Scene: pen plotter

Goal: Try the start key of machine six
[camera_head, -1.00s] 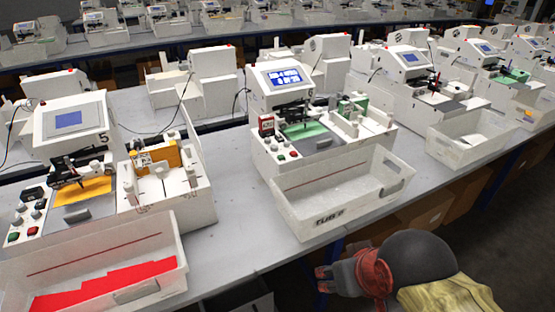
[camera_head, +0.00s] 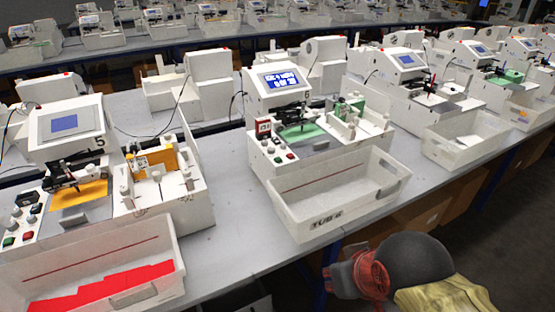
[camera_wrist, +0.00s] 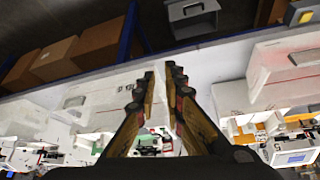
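I cannot read any key labels. My gripper (camera_head: 335,272) is low in the head view, beyond the table's front edge, clear of the machine and its keys. In the wrist view my gripper's fingers (camera_wrist: 159,70) are a narrow gap apart with nothing held between them.
A white tub (camera_head: 335,225) marked TUB 6 stands before machine six, between its panel and my gripper. Machine five (camera_head: 65,123), with its own green and red keys, is at the left. Its tub (camera_head: 160,237) holds red sheets. Bare tabletop (camera_head: 225,215) lies between the tubs.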

